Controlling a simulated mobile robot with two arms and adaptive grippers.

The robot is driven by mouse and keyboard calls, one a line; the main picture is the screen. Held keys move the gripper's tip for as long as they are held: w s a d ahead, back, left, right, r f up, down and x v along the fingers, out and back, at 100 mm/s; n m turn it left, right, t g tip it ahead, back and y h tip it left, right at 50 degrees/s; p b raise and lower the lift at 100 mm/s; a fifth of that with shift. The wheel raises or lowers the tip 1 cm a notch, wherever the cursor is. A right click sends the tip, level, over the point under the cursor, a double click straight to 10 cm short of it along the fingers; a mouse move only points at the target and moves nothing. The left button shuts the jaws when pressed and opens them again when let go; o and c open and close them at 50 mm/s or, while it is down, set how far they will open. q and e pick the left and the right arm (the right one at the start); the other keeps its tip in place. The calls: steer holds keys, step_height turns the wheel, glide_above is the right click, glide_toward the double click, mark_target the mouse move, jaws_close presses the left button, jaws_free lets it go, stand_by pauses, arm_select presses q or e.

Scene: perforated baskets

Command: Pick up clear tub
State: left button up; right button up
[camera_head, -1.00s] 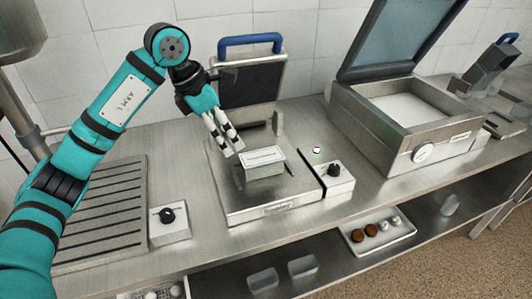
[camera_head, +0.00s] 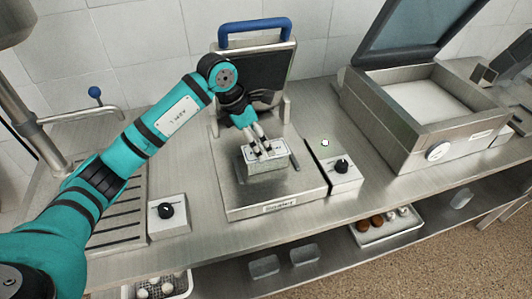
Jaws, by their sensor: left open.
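A small box-shaped, greyish tub (camera_head: 268,166) with a pale labelled top stands on the steel plate of the sealer (camera_head: 235,197). I cannot tell for sure that it is clear. My left gripper (camera_head: 262,151) points down at the tub, its fingers open at the top of it. I cannot tell whether they touch it. Clear tubs also lie on the lower shelf, one at the left (camera_head: 264,266) and one beside it (camera_head: 304,254). My right gripper is not in view.
The sealer's raised dark lid with a blue handle (camera_head: 255,30) stands behind the tub. Control boxes flank it, left (camera_head: 168,217) and right (camera_head: 340,172). A big open steel machine (camera_head: 420,130) stands at the right. Trays with round items sit on the lower shelf.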

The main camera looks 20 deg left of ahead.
mark_target(264, 151)
arm_select(q)
steer(key=shift+p+x, duration=0.55)
steer(key=shift+x, duration=0.25)
steer(key=p+x, duration=0.1)
steer(key=x, duration=0.2)
steer(key=shift+f, duration=0.4)
steer(key=shift+d+f, duration=0.1)
steer(key=shift+f, duration=0.15)
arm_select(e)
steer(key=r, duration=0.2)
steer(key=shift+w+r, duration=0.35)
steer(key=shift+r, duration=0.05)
arm_select(q)
steer(key=shift+f, duration=0.25)
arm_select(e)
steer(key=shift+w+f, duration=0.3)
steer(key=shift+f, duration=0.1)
arm_select(q)
steer(key=shift+c, duration=0.2)
steer(key=c, duration=1.3)
steer(key=shift+c, duration=1.2)
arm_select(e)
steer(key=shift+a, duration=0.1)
